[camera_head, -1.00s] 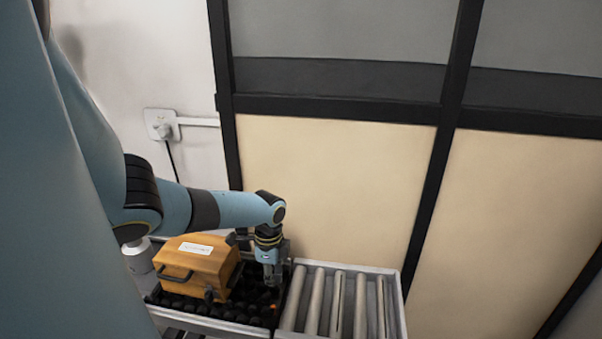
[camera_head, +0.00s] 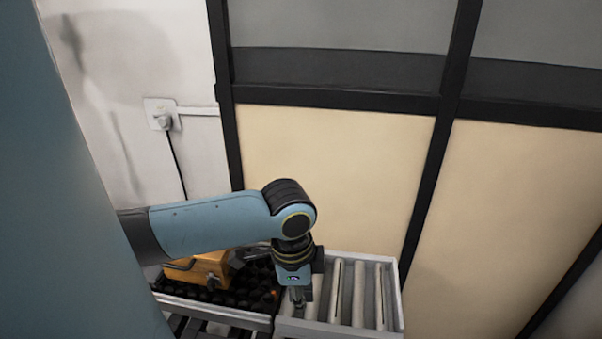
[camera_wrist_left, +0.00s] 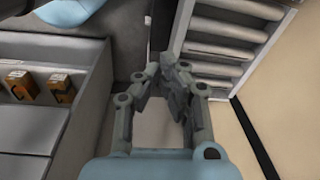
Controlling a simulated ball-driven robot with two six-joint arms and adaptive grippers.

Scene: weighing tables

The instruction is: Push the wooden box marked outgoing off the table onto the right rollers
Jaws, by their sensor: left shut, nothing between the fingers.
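The wooden box (camera_head: 208,269) is orange-brown with dark handles. It sits on the left part of the table (camera_head: 243,290), whose top is covered in black balls. My left forearm hides the box's top and any label. My left gripper (camera_head: 299,299) points down, shut and empty, at the table's right edge where the rollers begin. It is apart from the box, to its right. The right rollers (camera_head: 358,297) are pale grey cylinders in a light frame, beside the table. In the left wrist view my gripper (camera_wrist_left: 172,78) shows below the rollers (camera_wrist_left: 229,34). My right gripper is not in view.
A wall with dark frames and cream panels (camera_head: 330,170) stands behind the table and rollers. A socket with a cable (camera_head: 162,117) is on the white wall at left. The rollers look empty.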

